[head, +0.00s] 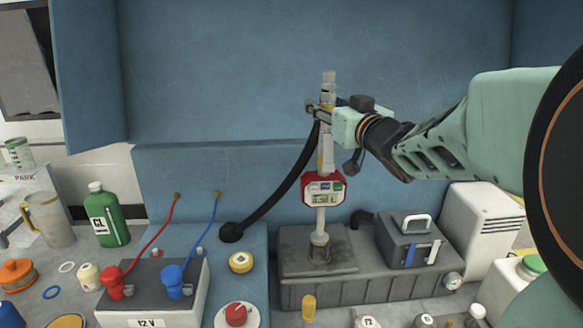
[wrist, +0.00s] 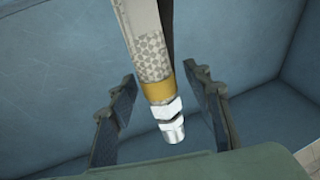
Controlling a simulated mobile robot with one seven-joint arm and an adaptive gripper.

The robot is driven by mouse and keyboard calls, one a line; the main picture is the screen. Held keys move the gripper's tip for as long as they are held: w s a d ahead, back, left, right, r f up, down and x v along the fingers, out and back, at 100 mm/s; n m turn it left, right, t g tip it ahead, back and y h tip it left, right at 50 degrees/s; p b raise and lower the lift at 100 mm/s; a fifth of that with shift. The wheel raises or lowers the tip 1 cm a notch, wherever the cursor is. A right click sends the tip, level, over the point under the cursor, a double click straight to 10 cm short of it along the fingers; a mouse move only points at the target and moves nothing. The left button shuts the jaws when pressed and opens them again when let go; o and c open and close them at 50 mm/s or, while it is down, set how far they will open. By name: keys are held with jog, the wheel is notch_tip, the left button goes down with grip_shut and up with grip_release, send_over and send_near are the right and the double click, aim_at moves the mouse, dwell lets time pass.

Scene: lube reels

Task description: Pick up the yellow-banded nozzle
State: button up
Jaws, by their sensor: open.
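The yellow-banded nozzle (head: 326,150) stands upright, with a red meter with a digital display (head: 323,188) lower on it and its lower end at a grey block. A black hose (head: 287,187) runs up to it. My gripper (head: 322,110) is at the upper part of the nozzle, coming from the right. In the wrist view the nozzle's patterned shaft, yellow band (wrist: 160,88) and metal tip (wrist: 173,131) lie between my open fingers, with gaps on both sides. My gripper (wrist: 165,125) is not closed on it.
The grey block (head: 318,263) holds the nozzle's foot. A grey case with a handle (head: 412,240) stands right of it. A 12 V battery (head: 152,292) with red and blue leads is at left. A blue panel (head: 240,70) rises close behind. A green bottle (head: 105,222) stands far left.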

aim_at(329, 72)
jog(key=shift+s+d, duration=0.1)
jog(key=shift+s, duration=0.05)
jog(key=shift+c, duration=0.2)
grip_shut()
jog(key=shift+r, duration=0.15)
notch_tip(329, 72, up, 10)
jog(key=p, duration=0.9)
dwell(0.4)
